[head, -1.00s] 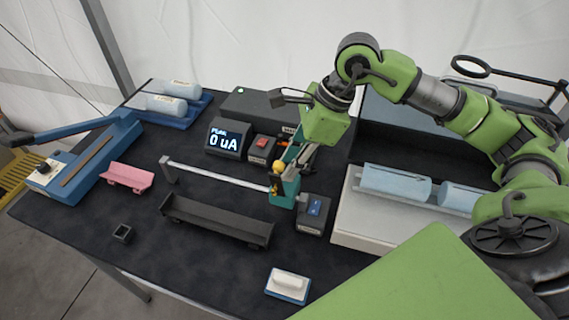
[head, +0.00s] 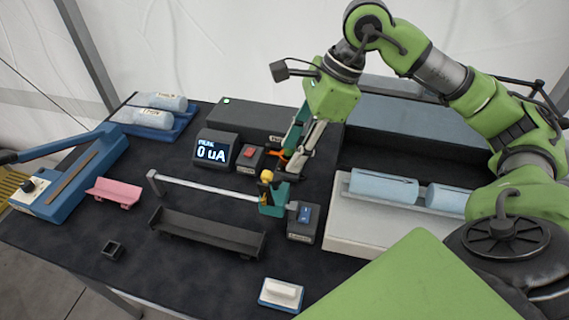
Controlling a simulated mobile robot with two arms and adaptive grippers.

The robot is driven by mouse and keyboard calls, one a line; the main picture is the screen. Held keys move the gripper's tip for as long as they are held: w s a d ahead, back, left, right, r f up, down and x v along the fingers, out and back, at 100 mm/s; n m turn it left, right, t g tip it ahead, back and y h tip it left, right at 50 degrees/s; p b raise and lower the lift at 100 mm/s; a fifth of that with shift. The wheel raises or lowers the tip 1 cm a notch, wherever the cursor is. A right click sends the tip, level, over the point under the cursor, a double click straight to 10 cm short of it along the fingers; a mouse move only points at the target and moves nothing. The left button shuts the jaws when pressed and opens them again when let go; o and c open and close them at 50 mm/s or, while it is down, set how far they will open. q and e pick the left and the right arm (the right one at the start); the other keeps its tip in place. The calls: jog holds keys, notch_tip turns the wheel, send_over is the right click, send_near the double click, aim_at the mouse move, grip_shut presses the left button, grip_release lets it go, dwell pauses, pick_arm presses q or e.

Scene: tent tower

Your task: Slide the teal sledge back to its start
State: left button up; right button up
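The teal sledge (head: 272,203) stands at the right end of a thin pale rail (head: 205,187), close beside a dark box with a blue front (head: 303,216). A yellow knob (head: 267,176) tops the sledge. My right gripper (head: 287,161) hangs above and behind the sledge, apart from it. Its fingers look spread with nothing between them. My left gripper is not in view.
A long dark trough (head: 207,233) lies in front of the rail. A meter reading 0 uA (head: 214,150) and a red-switch box (head: 249,157) stand behind it. A pink holder (head: 113,192) is left. A pale tray with blue rolls (head: 375,225) is right.

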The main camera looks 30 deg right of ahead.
jog(key=v, duration=0.5)
jog(key=shift+f, duration=0.1)
dwell(0.4)
